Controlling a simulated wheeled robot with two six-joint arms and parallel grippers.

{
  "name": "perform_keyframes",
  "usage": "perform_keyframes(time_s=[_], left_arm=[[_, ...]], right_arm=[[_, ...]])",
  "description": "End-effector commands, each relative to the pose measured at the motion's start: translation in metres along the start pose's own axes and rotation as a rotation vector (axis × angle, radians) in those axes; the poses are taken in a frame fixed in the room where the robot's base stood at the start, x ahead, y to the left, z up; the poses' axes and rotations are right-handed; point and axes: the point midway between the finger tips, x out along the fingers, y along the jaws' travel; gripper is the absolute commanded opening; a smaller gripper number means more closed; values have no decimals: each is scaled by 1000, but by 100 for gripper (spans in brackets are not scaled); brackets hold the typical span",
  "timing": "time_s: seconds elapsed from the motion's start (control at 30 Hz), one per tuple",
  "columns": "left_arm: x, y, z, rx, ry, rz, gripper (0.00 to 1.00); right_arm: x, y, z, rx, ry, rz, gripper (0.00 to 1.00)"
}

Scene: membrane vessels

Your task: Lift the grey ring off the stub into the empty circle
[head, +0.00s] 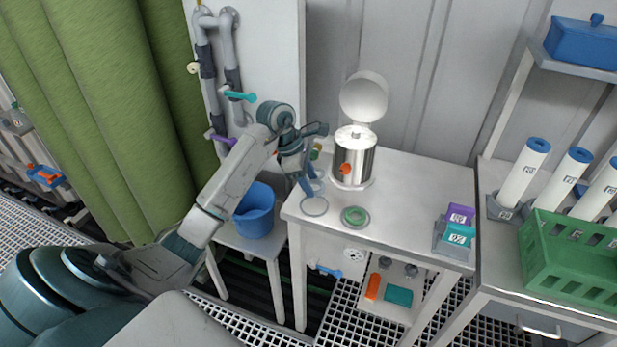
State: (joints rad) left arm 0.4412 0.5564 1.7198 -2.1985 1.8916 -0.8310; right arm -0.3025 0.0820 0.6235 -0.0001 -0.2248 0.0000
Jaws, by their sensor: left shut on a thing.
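My left gripper (311,178) reaches down over the left end of the steel-topped table, close beside the vessel. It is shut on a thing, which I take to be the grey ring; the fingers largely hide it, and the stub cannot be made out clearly. An empty circle outline (314,207) is marked on the tabletop just in front of the gripper. A green ring (355,217) lies flat to its right. My right gripper is not in view.
The table (405,190) is clear between the vessel and the purple and teal boxes (456,228). A blue bucket (255,211) stands left, below my arm. At right are white capped tubes (522,172) and a green crate (567,258). Pipes (209,75) run on the wall behind my arm.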

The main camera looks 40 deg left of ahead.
Motion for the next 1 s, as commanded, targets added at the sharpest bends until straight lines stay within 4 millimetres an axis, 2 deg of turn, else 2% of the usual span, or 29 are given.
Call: perform_keyframes(time_s=[0.2, 1.0], left_arm=[[12, 0, -5, -2, 0, -1, 27], [55, 0, -23, -2, 0, 0, 27]], right_arm=[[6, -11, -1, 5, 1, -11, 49], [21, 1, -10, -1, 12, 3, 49]])
